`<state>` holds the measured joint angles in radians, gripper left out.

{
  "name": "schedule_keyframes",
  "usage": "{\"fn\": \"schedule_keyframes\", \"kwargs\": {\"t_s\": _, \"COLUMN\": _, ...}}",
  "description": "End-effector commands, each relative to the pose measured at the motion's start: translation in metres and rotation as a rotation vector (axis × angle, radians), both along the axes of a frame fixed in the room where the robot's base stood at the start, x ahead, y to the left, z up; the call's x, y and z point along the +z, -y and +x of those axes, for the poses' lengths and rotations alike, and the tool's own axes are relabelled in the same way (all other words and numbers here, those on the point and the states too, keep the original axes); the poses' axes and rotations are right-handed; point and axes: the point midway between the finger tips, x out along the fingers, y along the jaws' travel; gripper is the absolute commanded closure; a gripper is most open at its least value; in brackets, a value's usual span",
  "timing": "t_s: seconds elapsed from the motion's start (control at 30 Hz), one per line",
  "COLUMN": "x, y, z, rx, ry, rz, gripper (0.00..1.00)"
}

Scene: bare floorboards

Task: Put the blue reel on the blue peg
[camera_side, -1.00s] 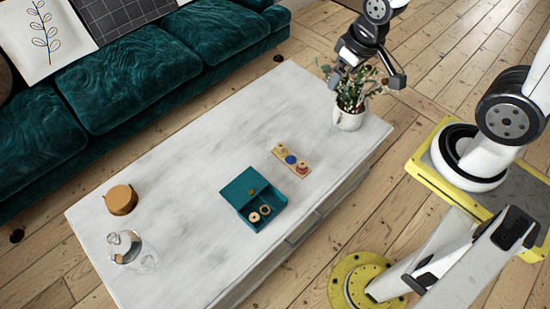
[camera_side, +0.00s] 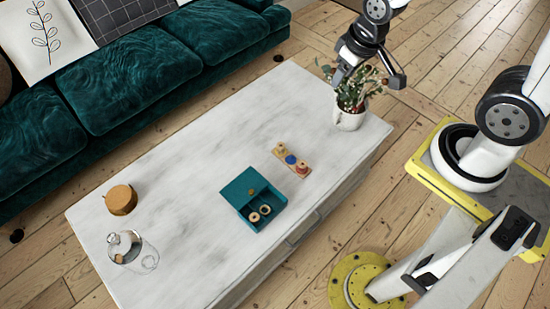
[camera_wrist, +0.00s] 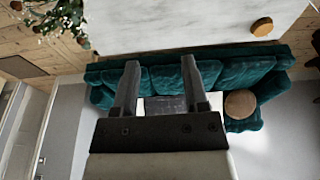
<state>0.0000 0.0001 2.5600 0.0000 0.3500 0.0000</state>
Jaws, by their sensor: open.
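In the side view a small wooden board (camera_side: 302,171) lies on the white table, with a blue piece (camera_side: 291,159) at its middle, a red piece (camera_side: 302,168) at one end and a tan piece (camera_side: 281,149) at the other. The blue piece is too small to tell as reel or peg. My gripper (camera_side: 368,80) is open and empty, high over the table's far right end by the plant. Its two spread fingers show in the wrist view (camera_wrist: 160,68); the board is out of that view.
A potted plant (camera_side: 349,120) stands at the table's right end, close to my gripper in the picture. A round wooden container (camera_side: 121,200) and a glass jar (camera_side: 142,257) stand at the left. A teal sofa (camera_side: 130,85) runs behind.

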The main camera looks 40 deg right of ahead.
Motion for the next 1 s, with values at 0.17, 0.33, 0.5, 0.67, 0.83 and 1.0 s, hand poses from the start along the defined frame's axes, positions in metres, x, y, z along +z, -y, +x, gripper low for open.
{"fn": "schedule_keyframes", "kwargs": {"t_s": 0.17, "x": 0.0, "y": 0.0, "z": 0.0, "rx": 0.0, "ry": 0.0, "rz": 0.0, "gripper": 0.43}}
{"fn": "schedule_keyframes", "kwargs": {"t_s": 0.33, "x": -0.001, "y": -0.002, "z": 0.003, "rx": -0.011, "ry": -0.004, "rz": 0.008, "gripper": 0.43}}
{"fn": "schedule_keyframes", "kwargs": {"t_s": 0.5, "x": -0.009, "y": -0.009, "z": 0.014, "rx": -0.053, "ry": -0.023, "rz": 0.04, "gripper": 0.43}}
{"fn": "schedule_keyframes", "kwargs": {"t_s": 0.67, "x": -0.022, "y": -0.022, "z": 0.032, "rx": -0.133, "ry": -0.057, "rz": 0.094, "gripper": 0.43}}
{"fn": "schedule_keyframes", "kwargs": {"t_s": 0.83, "x": -0.044, "y": -0.041, "z": 0.054, "rx": -0.243, "ry": -0.102, "rz": 0.162, "gripper": 0.43}}
{"fn": "schedule_keyframes", "kwargs": {"t_s": 1.0, "x": -0.07, "y": -0.061, "z": 0.075, "rx": -0.359, "ry": -0.148, "rz": 0.224, "gripper": 0.43}}
